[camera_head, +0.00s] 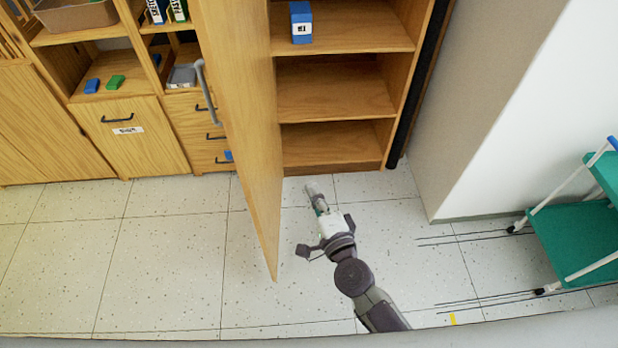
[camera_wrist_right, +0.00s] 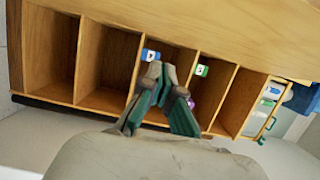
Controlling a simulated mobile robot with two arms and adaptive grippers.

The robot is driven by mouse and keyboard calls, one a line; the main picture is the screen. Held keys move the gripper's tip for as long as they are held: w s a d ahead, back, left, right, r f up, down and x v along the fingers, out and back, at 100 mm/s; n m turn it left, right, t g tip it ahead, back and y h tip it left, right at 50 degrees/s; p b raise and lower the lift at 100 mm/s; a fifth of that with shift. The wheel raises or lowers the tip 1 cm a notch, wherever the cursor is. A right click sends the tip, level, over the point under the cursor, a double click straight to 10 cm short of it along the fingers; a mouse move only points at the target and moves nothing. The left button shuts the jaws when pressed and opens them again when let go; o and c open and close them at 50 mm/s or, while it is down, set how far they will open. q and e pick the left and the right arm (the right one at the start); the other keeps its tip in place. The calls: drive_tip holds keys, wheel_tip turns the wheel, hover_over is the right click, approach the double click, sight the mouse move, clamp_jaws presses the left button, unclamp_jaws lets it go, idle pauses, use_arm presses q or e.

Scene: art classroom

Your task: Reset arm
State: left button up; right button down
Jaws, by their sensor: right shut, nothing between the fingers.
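My right gripper (camera_head: 316,197) is shut and empty. It is over the floor in front of the open wooden cabinet, just right of the open door's inner face and apart from it. In the right wrist view, its two fingers (camera_wrist_right: 167,82) point at the cabinet's compartments, with nothing between them. My left gripper is in neither view.
The cabinet door (camera_head: 248,120) stands open toward me. A blue box (camera_head: 301,22) sits on an upper cabinet shelf (camera_head: 345,28); the two compartments below look empty. A green cart (camera_head: 575,240) stands at the right. Bare floor (camera_head: 160,260) lies left of the door.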

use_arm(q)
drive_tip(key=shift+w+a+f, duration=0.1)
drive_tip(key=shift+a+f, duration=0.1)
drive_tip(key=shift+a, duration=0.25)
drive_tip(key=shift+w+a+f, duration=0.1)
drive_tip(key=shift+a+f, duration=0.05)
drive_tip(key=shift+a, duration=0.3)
use_arm(e)
drive_tip(key=v, duration=0.4)
drive_tip(key=shift+s+a, duration=0.2)
drive_tip(key=shift+s, duration=0.25)
